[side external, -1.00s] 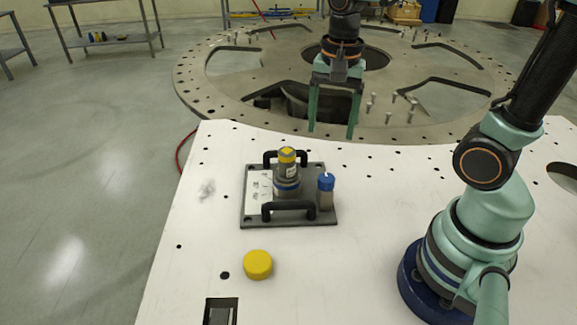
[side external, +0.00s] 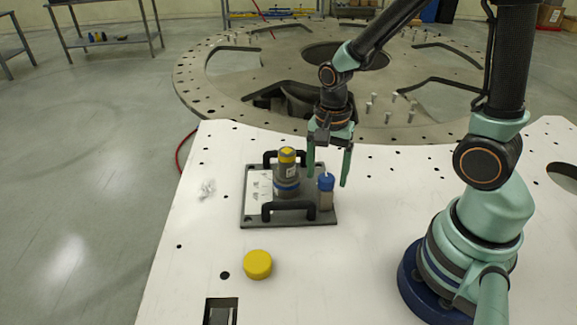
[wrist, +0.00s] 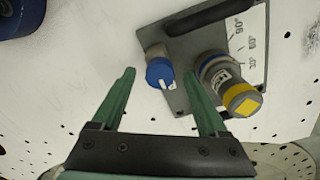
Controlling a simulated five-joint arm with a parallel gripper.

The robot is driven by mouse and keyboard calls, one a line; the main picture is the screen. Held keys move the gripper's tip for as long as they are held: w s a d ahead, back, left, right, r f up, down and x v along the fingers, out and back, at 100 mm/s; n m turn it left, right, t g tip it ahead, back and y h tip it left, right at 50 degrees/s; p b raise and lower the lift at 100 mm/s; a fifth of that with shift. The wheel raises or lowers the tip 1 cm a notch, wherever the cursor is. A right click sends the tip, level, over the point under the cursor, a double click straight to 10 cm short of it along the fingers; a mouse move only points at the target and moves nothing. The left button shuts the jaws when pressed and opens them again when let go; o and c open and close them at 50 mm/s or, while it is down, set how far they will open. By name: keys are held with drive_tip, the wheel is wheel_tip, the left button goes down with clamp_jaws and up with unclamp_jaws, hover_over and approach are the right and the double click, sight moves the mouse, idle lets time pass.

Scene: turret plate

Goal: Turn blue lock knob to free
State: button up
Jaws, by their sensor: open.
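The blue lock knob (side external: 326,182) tops a short grey post at the right edge of the grey turret plate (side external: 315,172). In the wrist view the blue knob (wrist: 160,73), with white marks on its top, lies beyond and between my two fingertips. My gripper (side external: 327,180) is open and empty, pointing down close to the knob; contact cannot be told. It also shows in the wrist view (wrist: 160,76). The grey turret cylinder with blue and yellow bands (side external: 287,171) stands left of the knob; in the wrist view it (wrist: 228,84) is by my right finger.
Two black handles, one at the back (side external: 270,157) and one at the front (side external: 288,207), rise from the plate. A yellow cap (side external: 257,264) lies on the white table (side external: 400,190) in front. The table right of the plate is clear.

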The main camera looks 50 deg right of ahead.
drive_tip(key=shift+f, duration=0.35)
drive_tip(key=shift+c, duration=0.4)
clamp_jaws()
